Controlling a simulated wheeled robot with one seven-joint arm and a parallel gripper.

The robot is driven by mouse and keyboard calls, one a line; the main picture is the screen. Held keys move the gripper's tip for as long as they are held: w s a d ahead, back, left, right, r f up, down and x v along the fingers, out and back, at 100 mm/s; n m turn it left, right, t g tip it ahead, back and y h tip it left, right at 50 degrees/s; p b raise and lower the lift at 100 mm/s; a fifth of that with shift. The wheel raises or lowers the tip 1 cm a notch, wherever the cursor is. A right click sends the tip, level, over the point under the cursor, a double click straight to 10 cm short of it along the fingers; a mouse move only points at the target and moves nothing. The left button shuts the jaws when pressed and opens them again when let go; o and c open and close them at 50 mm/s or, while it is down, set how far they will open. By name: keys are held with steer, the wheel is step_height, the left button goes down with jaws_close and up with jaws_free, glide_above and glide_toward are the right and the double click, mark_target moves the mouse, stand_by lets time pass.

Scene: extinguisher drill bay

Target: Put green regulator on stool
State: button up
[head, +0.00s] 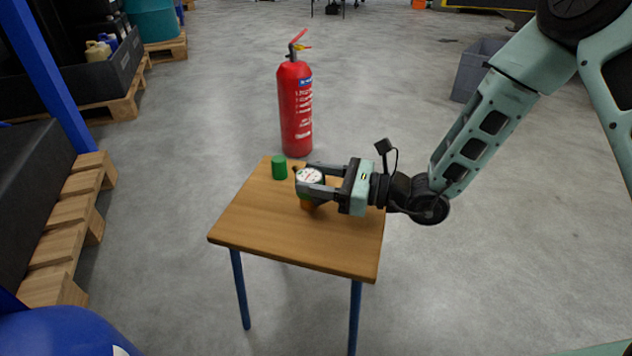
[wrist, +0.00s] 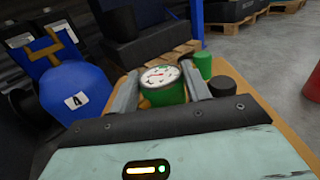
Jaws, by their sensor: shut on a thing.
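The green regulator (wrist: 163,94) has a white round gauge on top, which also shows in the head view (head: 309,175). My gripper (head: 308,186) is shut on it, with one finger on each side. The regulator is over the back half of the wooden stool (head: 265,232), which has blue legs. A brass-orange part (head: 307,204) shows under the gripper. The fingers hide most of the green body in the head view, and I cannot tell whether its underside touches the stool top.
A small green cylinder (head: 279,167) stands at the stool's back left corner. A red fire extinguisher (head: 296,108) stands on the floor behind the stool. Wooden pallets (head: 64,225) line the left, and a grey bin (head: 478,69) is at the back right. The stool's front half is clear.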

steer(key=o, duration=1.3)
